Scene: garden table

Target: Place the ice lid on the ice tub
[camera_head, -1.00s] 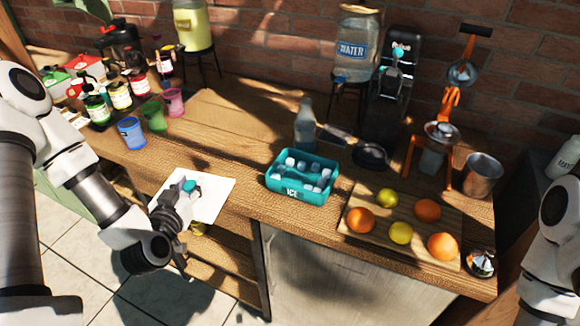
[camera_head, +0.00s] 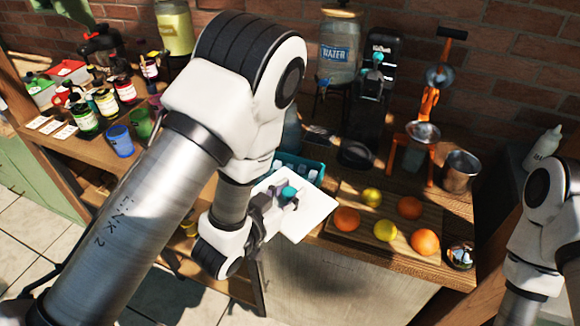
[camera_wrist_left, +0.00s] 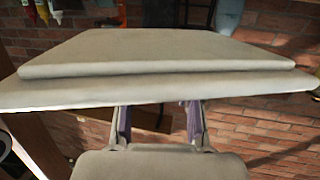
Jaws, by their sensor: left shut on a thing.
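The ice lid (camera_head: 318,212) is a white square plate with a teal knob (camera_head: 289,191). My left gripper (camera_head: 282,198) is shut on the lid, at its knob. In the left wrist view the lid (camera_wrist_left: 165,55) spans the picture above the fingers (camera_wrist_left: 157,122), seen nearly edge-on. The teal ice tub (camera_head: 314,167) is on the table just behind the lid. My left arm and the lid hide most of the tub, and some ice shows at its rim. The lid overlaps its front in the picture; whether they touch cannot be told. My right gripper is outside the view.
A wooden board (camera_head: 388,208) with oranges and lemons lies right of the lid. Behind stand a water jar (camera_head: 338,50), an orange press (camera_head: 430,95) and a metal cup (camera_head: 461,172). Bottles and cups, including a blue cup (camera_head: 119,141), stand at the left.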

